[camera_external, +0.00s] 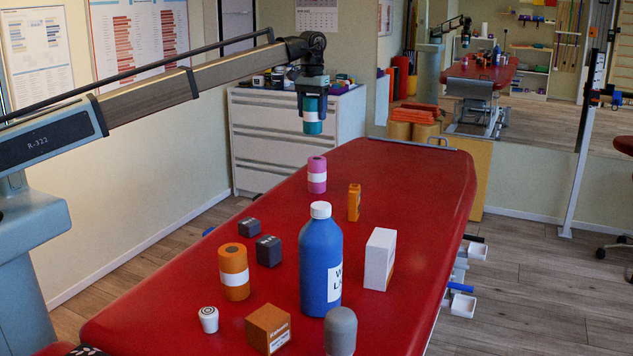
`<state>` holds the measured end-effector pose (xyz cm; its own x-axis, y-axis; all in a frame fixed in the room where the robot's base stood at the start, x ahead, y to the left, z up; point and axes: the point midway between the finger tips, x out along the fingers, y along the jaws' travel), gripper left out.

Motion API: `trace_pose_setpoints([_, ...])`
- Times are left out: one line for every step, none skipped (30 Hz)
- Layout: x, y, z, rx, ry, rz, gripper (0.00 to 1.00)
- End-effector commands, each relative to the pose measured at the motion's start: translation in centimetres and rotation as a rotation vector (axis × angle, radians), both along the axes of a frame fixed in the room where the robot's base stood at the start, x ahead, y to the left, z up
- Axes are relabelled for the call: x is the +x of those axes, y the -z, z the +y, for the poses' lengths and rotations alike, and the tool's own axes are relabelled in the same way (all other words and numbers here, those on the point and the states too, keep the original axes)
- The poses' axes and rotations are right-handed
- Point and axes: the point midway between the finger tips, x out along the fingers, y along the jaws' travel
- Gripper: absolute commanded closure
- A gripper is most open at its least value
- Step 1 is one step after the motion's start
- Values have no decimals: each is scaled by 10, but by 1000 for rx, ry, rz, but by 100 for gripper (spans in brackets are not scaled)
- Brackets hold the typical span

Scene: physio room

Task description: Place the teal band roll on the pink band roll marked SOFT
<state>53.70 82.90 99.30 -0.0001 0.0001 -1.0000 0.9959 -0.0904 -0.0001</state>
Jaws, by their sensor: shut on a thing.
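My gripper (313,97) hangs above the far part of the red table, pointing down. It is shut on the teal band roll (313,124), which is upright with a white label band around it. The pink band roll (317,169) stands upright on the table below the teal roll, with a white band around its middle. In this view the teal roll is almost straight above the pink roll, with a clear gap between them. Lettering on the pink roll is too small to read. How far apart they are in depth cannot be told.
On the red table (420,180), an orange clip-like item (354,202) stands right of the pink roll. Nearer are a tall blue bottle (320,262), white box (379,259), orange roll (234,272), dark blocks (268,250), brown box (268,328) and grey rounded object (341,331).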

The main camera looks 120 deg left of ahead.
Motion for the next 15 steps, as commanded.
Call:
trace_pose_setpoints([5, -9, 14, 1, 4, -1, 78])
trace_pose_setpoints([8, -12, 17, 1, 11, -1, 78])
trace_pose_setpoints([10, -15, 20, 0, 18, -1, 78])
trace_pose_setpoints([11, -14, 21, 0, 26, 0, 78])
trace_pose_setpoints([11, -14, 21, 0, 35, 0, 78])
trace_pose_setpoints([9, -13, 17, 0, 49, 0, 78])
trace_pose_setpoints([7, -12, 15, 0, 55, 0, 78])
trace_pose_setpoints([7, -10, 14, 0, 61, 0, 78])
trace_pose_setpoints([7, -8, 14, -1, 66, 0, 78])
trace_pose_setpoints([7, -5, 14, -1, 68, 0, 78])
trace_pose_setpoints([7, -1, 14, -1, 69, 0, 78])
trace_pose_setpoints([7, 4, 14, -1, 69, 0, 78])
trace_pose_setpoints([7, 8, 14, -1, 69, 0, 78])
trace_pose_setpoints([7, 13, 14, -1, 69, 0, 78])
trace_pose_setpoints([7, 20, 14, -1, 69, 0, 78])
